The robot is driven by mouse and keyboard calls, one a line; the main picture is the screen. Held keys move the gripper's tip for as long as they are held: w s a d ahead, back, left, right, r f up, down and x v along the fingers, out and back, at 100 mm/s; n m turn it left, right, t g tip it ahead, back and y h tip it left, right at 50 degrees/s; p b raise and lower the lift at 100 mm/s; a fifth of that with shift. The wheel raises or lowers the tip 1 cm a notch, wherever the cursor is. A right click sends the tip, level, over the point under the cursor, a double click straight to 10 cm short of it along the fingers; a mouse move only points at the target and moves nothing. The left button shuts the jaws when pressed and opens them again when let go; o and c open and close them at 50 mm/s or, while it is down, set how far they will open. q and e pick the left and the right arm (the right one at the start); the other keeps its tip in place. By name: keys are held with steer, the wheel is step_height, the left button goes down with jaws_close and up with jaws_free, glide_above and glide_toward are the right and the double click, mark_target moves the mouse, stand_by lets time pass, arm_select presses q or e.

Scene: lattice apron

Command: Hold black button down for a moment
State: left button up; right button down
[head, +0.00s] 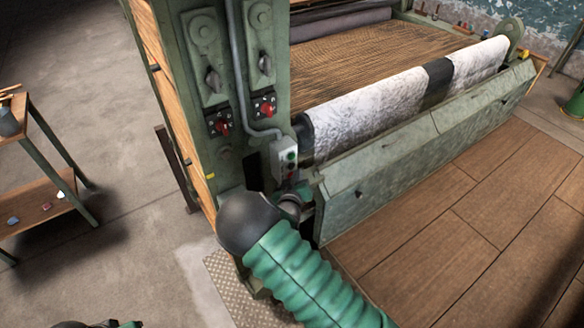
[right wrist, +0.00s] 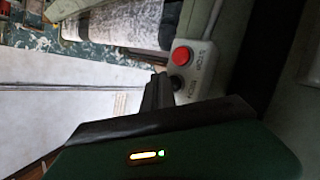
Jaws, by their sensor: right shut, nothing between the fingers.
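A small pale control box (head: 283,153) is fixed to the green machine post in the head view. In the right wrist view the box (right wrist: 205,62) shows a red button (right wrist: 182,56) and, beside it, a black button (right wrist: 178,84); its lettering appears upside down. My right gripper (right wrist: 160,82) is shut and empty, its fingertips right beside the black button. I cannot tell whether they touch or press it. In the head view my dark wrist and green sleeve reach up to just below the box, and the fingertips are hard to make out. My left gripper does not show.
Two red rotary switches (head: 264,107) and levers sit on the post (head: 240,45) above the box. A grey conduit (head: 240,75) runs down to the box. A long green guard (head: 430,135) and a white roll (head: 375,105) extend right. A shelf cart (head: 40,165) stands left.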

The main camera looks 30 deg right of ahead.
steer(key=shift+w+r, duration=0.1)
steer(key=shift+w, duration=0.3)
steer(key=shift+w+a, duration=0.1)
steer(key=shift+w, duration=0.4)
stand_by(1.4)
steer(key=shift+s, duration=0.1)
stand_by(1.7)
steer(key=shift+s, duration=0.85)
steer(key=shift+s, duration=0.1)
steer(key=s, duration=0.4)
steer(key=shift+s+d+p, duration=0.3)
steer(key=shift+s+p, duration=0.1)
